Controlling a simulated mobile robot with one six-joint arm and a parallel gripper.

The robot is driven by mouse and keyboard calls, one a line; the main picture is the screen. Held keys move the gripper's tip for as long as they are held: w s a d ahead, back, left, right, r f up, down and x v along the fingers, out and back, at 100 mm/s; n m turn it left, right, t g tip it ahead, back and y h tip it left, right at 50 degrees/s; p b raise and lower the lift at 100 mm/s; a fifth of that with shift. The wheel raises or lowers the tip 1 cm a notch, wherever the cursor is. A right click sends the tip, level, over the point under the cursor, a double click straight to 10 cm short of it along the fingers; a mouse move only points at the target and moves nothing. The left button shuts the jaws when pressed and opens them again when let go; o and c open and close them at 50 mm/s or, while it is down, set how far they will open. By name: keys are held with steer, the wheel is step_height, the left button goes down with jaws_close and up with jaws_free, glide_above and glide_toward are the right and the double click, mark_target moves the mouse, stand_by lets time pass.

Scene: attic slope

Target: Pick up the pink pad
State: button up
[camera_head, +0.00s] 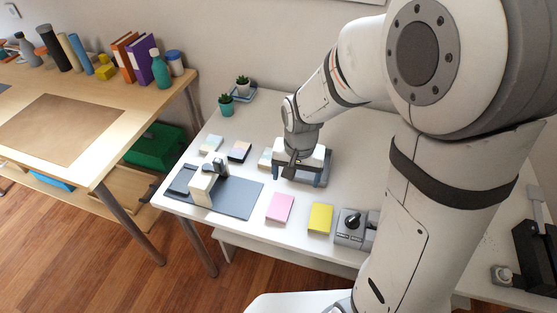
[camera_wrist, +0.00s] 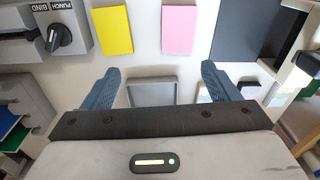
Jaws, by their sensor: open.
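The pink pad (camera_head: 280,207) lies flat on the white table near its front edge, between the dark grey mat and the yellow pad. It also shows in the wrist view (camera_wrist: 179,29), at the top just right of centre. My gripper (camera_head: 304,178) is behind the pink pad in the head view, apart from it and above the table. In the wrist view its two blue-grey fingers (camera_wrist: 160,85) are spread wide with no object held between them. A grey square tray or frame (camera_wrist: 153,92) shows between and below the fingers.
A yellow pad (camera_head: 320,217) and a grey punch-bind device with a black knob (camera_head: 352,222) are right of the pink pad. The dark mat (camera_head: 241,199) carries a cream-and-black device (camera_head: 204,187). Several small pads (camera_head: 239,151) and potted plants (camera_head: 226,105) stand farther back.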

steer(key=m, duration=0.1)
glide_above(280, 206)
steer(key=shift+g, duration=0.4)
step_height(280, 206, down, 7)
steer(key=shift+d+f, duration=0.1)
steer(key=shift+d, duration=0.05)
steer(key=shift+f, duration=3.8)
steer(key=shift+c, duration=0.3)
steer(key=c, duration=1)
